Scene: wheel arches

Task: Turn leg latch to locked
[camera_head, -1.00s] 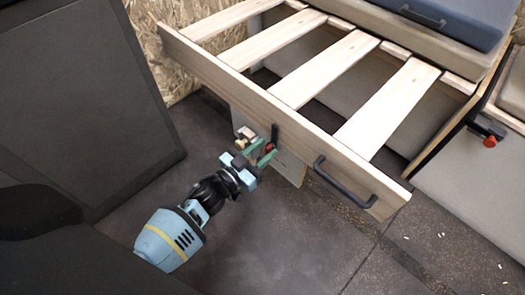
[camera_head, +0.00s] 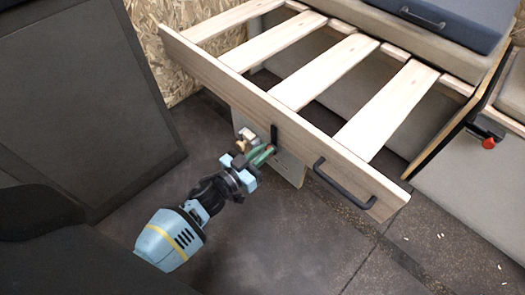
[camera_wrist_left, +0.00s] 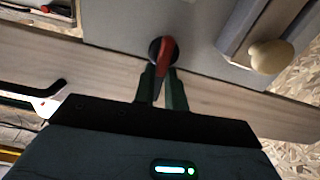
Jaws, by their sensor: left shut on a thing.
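The leg latch (camera_wrist_left: 167,47) is a red lever on a dark round base, in the left wrist view. It sits on a grey leg panel (camera_wrist_left: 195,22) beside the wooden front board. My left gripper (camera_wrist_left: 162,88) has its two green fingers closed around the lever. In the head view my left gripper (camera_head: 262,155) is at the leg panel (camera_head: 290,168), under the front board (camera_head: 235,95). The latch is mostly hidden there by the fingers. A short black upright part (camera_head: 274,134) shows just above them. My right gripper is not in view.
A black handle (camera_head: 343,184) is on the front board to the right of my gripper. A pale round knob (camera_wrist_left: 270,56) sits near the latch. Wooden slats (camera_head: 320,72) span the frame behind. A dark panel (camera_head: 85,95) stands at left. The floor in front is clear.

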